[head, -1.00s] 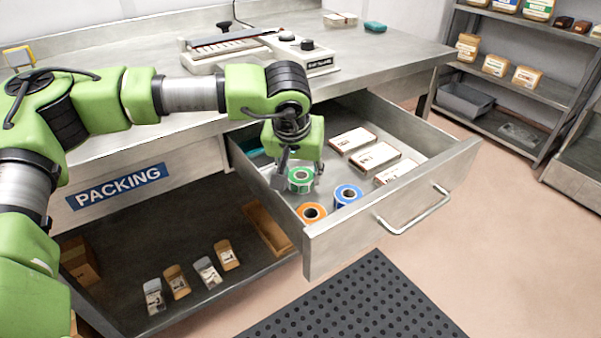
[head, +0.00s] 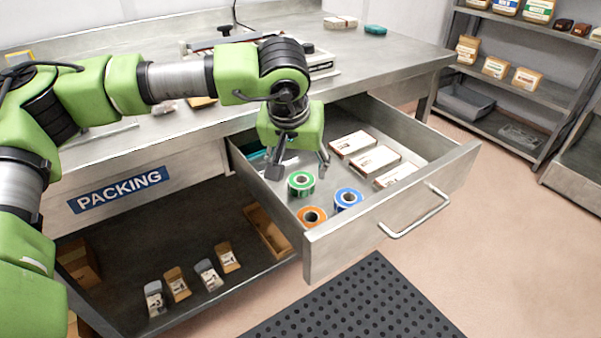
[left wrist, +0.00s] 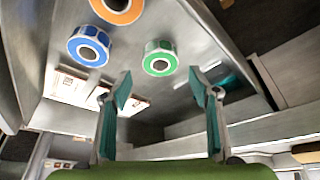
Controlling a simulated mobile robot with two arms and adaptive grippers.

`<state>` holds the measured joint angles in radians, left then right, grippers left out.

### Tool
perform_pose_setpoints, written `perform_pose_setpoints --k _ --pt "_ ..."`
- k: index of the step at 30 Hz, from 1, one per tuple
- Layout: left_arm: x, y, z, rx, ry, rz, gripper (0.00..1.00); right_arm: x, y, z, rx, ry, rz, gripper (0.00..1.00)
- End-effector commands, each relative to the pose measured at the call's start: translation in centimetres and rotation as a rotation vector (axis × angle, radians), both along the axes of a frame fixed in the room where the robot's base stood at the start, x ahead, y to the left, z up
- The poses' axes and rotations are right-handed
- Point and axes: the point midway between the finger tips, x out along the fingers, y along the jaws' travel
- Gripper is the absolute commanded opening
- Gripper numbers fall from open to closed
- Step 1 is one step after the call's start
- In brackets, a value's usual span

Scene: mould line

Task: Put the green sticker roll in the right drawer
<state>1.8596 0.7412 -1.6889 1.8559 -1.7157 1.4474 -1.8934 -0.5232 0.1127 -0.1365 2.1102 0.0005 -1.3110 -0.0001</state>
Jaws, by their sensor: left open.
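The green sticker roll (head: 301,184) lies on the floor of the open right drawer (head: 391,211), near its left wall. A blue roll (head: 348,199) and an orange roll (head: 312,216) lie beside it, nearer the drawer front. My left gripper (head: 299,172) is open and empty above the green roll, apart from it. In the left wrist view the green roll (left wrist: 160,58) shows beyond and between the spread fingertips (left wrist: 160,84). My right gripper is not in view.
White boxes (head: 373,160) lie along the drawer's right side. A teal item (head: 254,157) lies at its back left. The bench (head: 400,62) is above the drawer, and a sealing machine stands partly behind my left arm. A shelf rack (head: 510,130) stands at the right.

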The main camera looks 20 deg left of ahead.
Motion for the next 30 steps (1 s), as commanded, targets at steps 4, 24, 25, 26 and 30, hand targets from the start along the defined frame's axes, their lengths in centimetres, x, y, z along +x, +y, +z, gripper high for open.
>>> perform_pose_setpoints --k 4,24,25,26,30 --pt "-1.2 -0.1 3.3 -0.002 -0.002 -0.001 0.56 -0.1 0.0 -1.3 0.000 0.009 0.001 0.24" --pt "-2.8 -0.3 6.6 0.000 0.001 0.000 0.56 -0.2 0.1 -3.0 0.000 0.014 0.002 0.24" --pt "-2.8 -0.3 6.6 0.001 0.001 0.000 0.56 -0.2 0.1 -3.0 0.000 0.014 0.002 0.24" --pt "-2.8 -0.3 6.6 0.000 0.001 0.000 0.56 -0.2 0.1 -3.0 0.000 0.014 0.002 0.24" --pt "-2.8 -0.2 6.6 0.000 0.001 0.000 0.56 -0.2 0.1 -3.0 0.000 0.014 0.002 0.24"
